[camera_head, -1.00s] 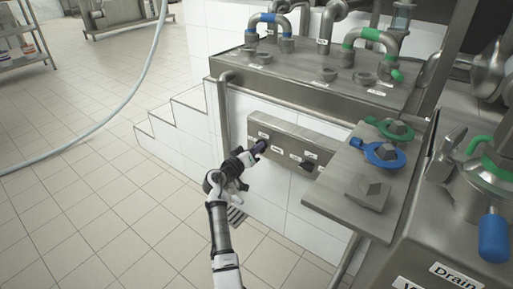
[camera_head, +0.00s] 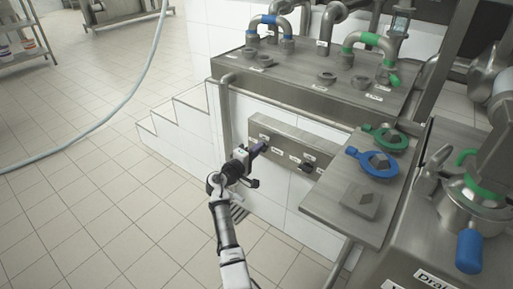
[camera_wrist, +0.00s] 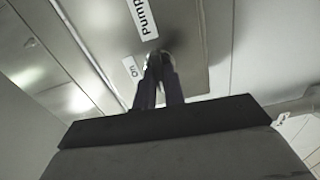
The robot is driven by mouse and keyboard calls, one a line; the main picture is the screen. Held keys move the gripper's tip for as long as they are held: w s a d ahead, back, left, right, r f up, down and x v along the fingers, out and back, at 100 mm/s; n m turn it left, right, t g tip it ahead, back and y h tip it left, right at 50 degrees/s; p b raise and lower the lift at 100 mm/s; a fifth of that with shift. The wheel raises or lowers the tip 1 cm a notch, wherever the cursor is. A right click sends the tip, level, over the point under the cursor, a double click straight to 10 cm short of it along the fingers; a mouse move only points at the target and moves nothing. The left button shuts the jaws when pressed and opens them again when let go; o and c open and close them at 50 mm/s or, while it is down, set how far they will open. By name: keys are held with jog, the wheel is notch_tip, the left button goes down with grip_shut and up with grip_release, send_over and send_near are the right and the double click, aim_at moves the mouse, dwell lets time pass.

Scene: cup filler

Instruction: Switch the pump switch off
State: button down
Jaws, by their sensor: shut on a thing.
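The steel switch panel (camera_head: 284,143) is fixed to the white tiled wall under the counter. My gripper (camera_head: 262,147) is at the panel's left part. In the wrist view its two dark fingers (camera_wrist: 158,72) are close together, with their tips at the panel face beside the "Pump" label (camera_wrist: 140,18) and the "On" label (camera_wrist: 131,69). The fingers are shut on the pump switch, which is mostly hidden between the tips. I cannot tell its exact setting. A second dark knob (camera_head: 307,167) sits further right on the panel.
A steel shelf (camera_head: 318,204) with blue (camera_head: 378,164) and green (camera_head: 389,138) ring-handled parts juts out right of the panel. A vertical pipe (camera_head: 226,120) stands left of the panel. The tiled floor (camera_head: 110,215) on the left is largely clear; a hose (camera_head: 130,100) crosses it.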

jog(key=shift+n, duration=0.5)
jog(key=c, duration=1.5)
grip_release()
jog(key=shift+s, duration=0.1)
